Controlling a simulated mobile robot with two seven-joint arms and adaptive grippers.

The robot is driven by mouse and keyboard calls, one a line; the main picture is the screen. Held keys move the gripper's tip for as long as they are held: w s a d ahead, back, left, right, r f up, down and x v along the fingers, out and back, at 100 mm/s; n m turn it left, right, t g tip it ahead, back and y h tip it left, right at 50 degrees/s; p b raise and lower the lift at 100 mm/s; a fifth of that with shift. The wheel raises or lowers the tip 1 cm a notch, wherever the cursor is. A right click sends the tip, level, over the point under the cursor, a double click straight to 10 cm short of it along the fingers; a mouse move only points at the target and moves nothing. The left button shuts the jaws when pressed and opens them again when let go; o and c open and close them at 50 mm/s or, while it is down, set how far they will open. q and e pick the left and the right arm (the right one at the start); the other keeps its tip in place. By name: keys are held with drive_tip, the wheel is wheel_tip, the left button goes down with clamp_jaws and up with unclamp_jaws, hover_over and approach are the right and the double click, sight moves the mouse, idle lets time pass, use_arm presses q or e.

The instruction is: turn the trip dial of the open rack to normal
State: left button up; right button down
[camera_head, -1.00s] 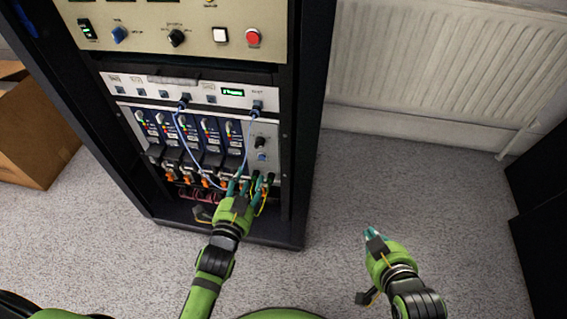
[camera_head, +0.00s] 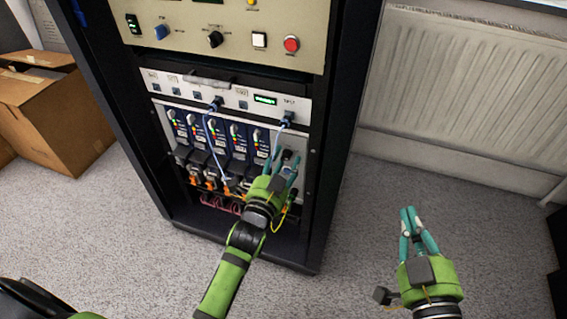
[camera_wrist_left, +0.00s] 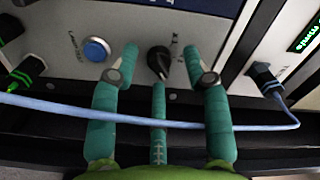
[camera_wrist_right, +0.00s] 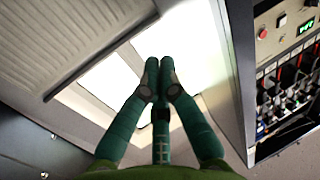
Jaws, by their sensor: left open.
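The trip dial is a small black pointer knob (camera_wrist_left: 160,62) on a pale panel, seen in the left wrist view. A round blue button (camera_wrist_left: 97,49) is to its left. My left gripper (camera_wrist_left: 163,72) is open, with its fingers on either side of the dial; whether they touch it I cannot tell. In the head view my left gripper (camera_head: 284,168) is at the lower right of the open rack (camera_head: 340,130) and largely hides the dial. My right gripper (camera_head: 408,212) is empty over the floor at the right; its fingertips are together in the right wrist view (camera_wrist_right: 161,80).
Modules with coloured lights (camera_head: 205,135) fill the rack left of the dial. A beige panel with a red button (camera_head: 291,44) is above. A radiator (camera_head: 470,90) and cardboard boxes (camera_head: 50,110) flank the rack.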

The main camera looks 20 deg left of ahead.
use_arm(q)
drive_tip(key=shift+w, duration=0.15)
use_arm(e)
drive_tip(key=shift+r, duration=0.3)
use_arm(q)
clamp_jaws()
